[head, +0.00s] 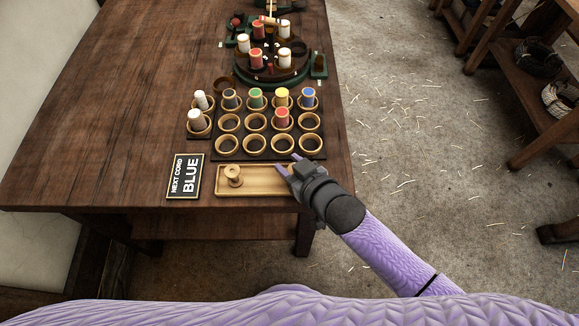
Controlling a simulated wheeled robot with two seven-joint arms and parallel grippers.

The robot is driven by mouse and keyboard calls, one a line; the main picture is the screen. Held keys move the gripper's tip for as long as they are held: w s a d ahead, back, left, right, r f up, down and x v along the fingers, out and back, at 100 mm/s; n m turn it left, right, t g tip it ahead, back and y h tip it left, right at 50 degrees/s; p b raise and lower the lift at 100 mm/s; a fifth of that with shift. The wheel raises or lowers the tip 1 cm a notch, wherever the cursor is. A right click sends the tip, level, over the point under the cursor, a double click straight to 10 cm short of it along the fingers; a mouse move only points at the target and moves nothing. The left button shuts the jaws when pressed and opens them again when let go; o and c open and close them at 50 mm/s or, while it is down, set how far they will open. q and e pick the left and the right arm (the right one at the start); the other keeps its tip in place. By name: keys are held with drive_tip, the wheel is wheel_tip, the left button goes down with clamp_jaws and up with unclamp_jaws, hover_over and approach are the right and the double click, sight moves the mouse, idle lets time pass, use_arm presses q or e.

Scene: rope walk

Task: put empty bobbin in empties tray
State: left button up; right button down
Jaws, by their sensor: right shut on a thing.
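The empties tray (262,189) is a shallow pale wooden tray at the near edge of the table. One bare wooden bobbin (234,174) stands in its left part. My right gripper (289,166) is at the tray's right end, its two purple fingertips pointing left and away from me. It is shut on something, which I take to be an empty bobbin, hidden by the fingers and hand. I cannot tell whether it touches the tray. My left gripper is not in view.
Behind the tray is a dark rack (268,133) with wooden ring cups; several hold coloured bobbins, others are empty. Two white bobbins stand to its left. A "NEXT CORD BLUE" sign (185,176) lies left of the tray. A green machine (271,72) with bobbins is farther back.

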drive_tip(key=shift+c, duration=1.4)
unclamp_jaws()
drive_tip(key=shift+s+d+r, duration=0.1)
drive_tip(key=shift+r, duration=0.1)
drive_tip(key=p+v, duration=0.4)
drive_tip(key=v, duration=0.7)
drive_tip(key=shift+s+d+p, duration=0.2)
drive_tip(key=shift+s+p, duration=0.05)
drive_tip(key=shift+p, duration=0.1)
